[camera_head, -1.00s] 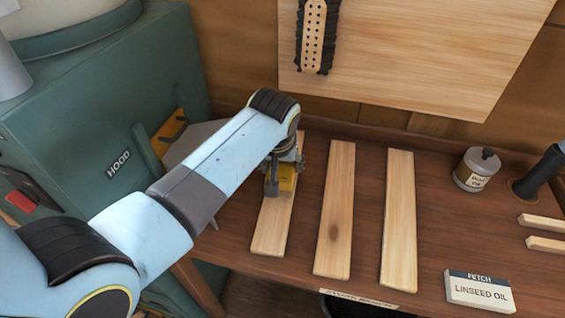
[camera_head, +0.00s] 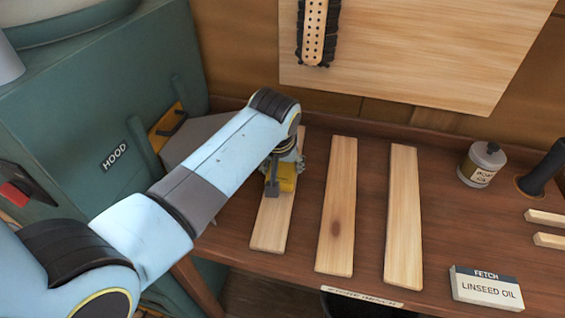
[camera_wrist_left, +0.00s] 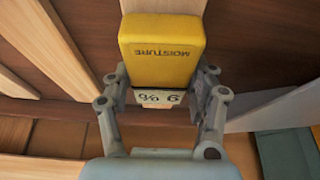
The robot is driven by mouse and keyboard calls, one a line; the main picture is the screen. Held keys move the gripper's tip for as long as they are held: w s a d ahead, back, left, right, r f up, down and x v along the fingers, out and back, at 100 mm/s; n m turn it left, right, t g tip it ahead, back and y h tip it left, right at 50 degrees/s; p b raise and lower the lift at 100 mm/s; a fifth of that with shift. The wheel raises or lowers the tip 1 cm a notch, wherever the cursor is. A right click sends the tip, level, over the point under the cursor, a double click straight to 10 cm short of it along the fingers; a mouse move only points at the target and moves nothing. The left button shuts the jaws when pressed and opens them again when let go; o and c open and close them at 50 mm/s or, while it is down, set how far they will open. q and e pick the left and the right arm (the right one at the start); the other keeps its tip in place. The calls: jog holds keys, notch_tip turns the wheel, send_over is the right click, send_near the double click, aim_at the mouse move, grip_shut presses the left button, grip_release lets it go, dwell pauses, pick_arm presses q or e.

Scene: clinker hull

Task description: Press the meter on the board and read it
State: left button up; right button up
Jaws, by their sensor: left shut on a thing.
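The yellow moisture meter (camera_head: 288,178) is at the far part of the leftmost pale board (camera_head: 272,226). My left gripper (camera_head: 271,187) is shut on it from above. In the left wrist view the meter (camera_wrist_left: 162,45) is upside down between the two fingers, marked MOISTURE. Its small pale display (camera_wrist_left: 158,98) shows a percent sign and one digit, a 6 or a 9; I cannot tell which. The board lies beyond the meter there. Whether the meter's tip touches the board is hidden. My right gripper is not in view.
Two more boards, a middle one (camera_head: 337,205) and a right one (camera_head: 404,215), lie on the brown bench (camera_head: 370,170). A green hood cabinet (camera_head: 75,110) stands left.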

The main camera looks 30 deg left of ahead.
aim_at(282, 165)
pick_arm(q)
jog(key=shift+f, duration=0.35)
dwell(0.7)
jog(key=shift+s+f, duration=0.1)
jog(key=shift+s, duration=0.05)
dwell(0.6)
jog(key=shift+s+f, duration=0.15)
dwell(1.1)
jog(key=r+p, duration=0.6)
jog(key=shift+w+r+p, duration=0.2)
jog(key=shift+w+p, duration=0.05)
jog(key=shift+p, duration=0.15)
notch_tip(282, 165, up, 2)
dwell(0.5)
